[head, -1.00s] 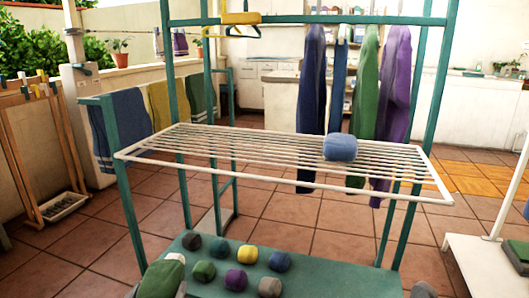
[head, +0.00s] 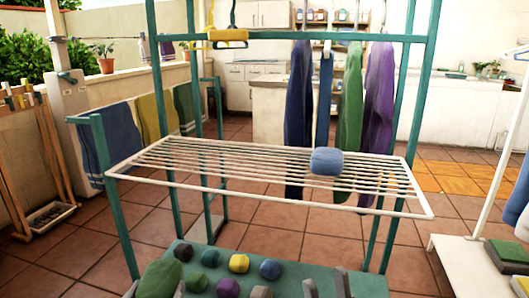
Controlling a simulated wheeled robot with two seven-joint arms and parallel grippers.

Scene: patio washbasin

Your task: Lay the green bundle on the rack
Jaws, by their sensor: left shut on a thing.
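The white wire rack (head: 420,207) spans the teal frame in front of me. A blue rolled bundle (head: 327,161) lies on its right part. My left gripper (head: 157,290) is at the bottom left, shut on a large green bundle (head: 160,275), in front of the lower shelf and lower than the rack in the picture. Much of this gripper is cut off by the frame edge. My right gripper (head: 326,287) is at the bottom, in front of the shelf's right part. Its fingers are apart with nothing between them.
Several bundles, including smaller green ones (head: 210,258), sit on the teal lower shelf (head: 365,287). Clothes (head: 350,100) hang behind the rack, and towels (head: 110,143) hang at left. The rack's left and middle are bare. A white stand (head: 460,250) is at right.

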